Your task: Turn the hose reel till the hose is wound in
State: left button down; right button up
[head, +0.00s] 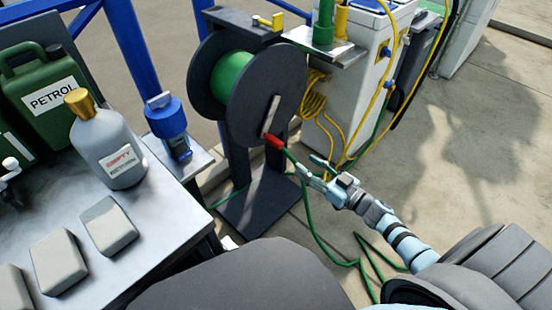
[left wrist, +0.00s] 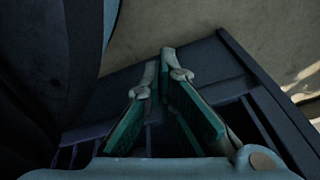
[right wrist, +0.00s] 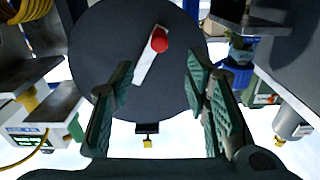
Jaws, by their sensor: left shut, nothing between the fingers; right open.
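The hose reel (head: 262,95) stands on a dark post, with dark round side plates and a green drum between them. A pale crank arm (head: 271,116) on its near plate slants down to a red handle (head: 275,142). The red handle (right wrist: 159,40) also shows in the right wrist view, beyond the fingers. My right gripper (head: 309,167) is open and empty, just right of and below the handle, apart from it. Green hose (head: 318,236) trails from the reel area across the floor. My left gripper (left wrist: 166,62) is shut and empty, away from the reel.
A metal bench (head: 170,225) at left holds a grey bottle (head: 107,140), a green petrol can (head: 45,95) and grey blocks. A white cabinet (head: 345,90) with yellow hoses stands right of the reel. The concrete floor at right is mostly clear.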

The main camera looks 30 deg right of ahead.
aim_at(282, 146)
jog(key=b+x, duration=0.4)
jog(key=x, duration=0.9)
jog(key=shift+w+a+r, duration=0.15)
jog(key=shift+w+a, duration=0.05)
jog(key=shift+w, duration=0.3)
pick_arm(q)
jog(key=w+d+t, duration=0.1)
jog(key=w+d, duration=0.1)
jog(key=w, duration=0.4)
jog(key=shift+w+d+f+n, duration=0.25)
jog(key=shift+w+d+n, duration=0.1)
jog(key=shift+w+n, duration=0.05)
pick_arm(e)
grip_shut()
